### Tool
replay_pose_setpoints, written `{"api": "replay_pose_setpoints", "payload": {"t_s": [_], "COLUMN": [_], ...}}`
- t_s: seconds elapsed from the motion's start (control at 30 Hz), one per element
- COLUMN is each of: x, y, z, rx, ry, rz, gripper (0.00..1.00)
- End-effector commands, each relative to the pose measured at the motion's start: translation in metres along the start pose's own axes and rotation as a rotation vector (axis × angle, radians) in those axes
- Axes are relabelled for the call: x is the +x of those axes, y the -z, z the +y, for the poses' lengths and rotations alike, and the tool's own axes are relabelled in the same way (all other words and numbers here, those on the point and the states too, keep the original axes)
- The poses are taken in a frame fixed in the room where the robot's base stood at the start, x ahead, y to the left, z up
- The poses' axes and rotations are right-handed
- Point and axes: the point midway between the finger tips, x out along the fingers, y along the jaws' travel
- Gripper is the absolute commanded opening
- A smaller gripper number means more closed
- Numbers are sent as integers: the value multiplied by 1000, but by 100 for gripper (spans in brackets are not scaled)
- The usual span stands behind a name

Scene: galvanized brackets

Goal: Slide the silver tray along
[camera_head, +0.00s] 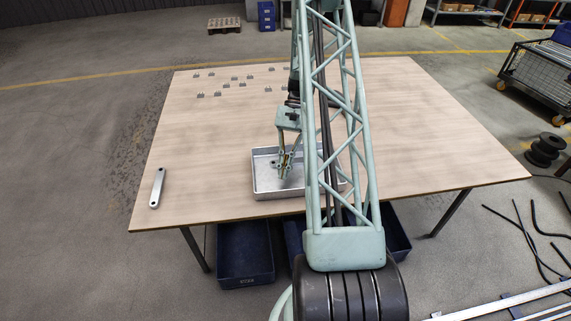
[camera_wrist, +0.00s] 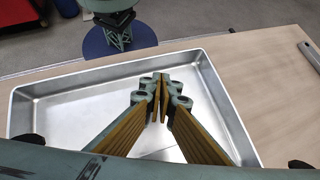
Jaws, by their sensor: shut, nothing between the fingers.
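The silver tray (camera_head: 262,187) is a shallow rectangular pan near the front edge of the table, partly hidden by my arm in the head view. In the wrist view the tray (camera_wrist: 222,93) fills most of the picture and looks empty. My gripper (camera_head: 285,172) points down over the inside of the tray. In the wrist view my gripper (camera_wrist: 162,90) has its fingertips together with nothing between them. I cannot tell whether the fingertips touch the tray floor or wall.
The wooden table (camera_head: 430,125) is mostly clear to the right. A grey bar-shaped part (camera_head: 157,188) lies at the left edge; several small brackets (camera_head: 234,79) stand at the back left. Blue bins (camera_head: 245,255) are under the table.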

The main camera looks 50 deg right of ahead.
Motion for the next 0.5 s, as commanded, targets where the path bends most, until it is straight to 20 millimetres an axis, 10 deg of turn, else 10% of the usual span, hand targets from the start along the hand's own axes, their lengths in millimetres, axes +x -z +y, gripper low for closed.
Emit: {"api": "replay_pose_setpoints", "payload": {"t_s": [0.5], "x": [30], "y": [-28], "z": [0], "rx": [0], "ry": [-1], "rz": [0], "gripper": [0]}}
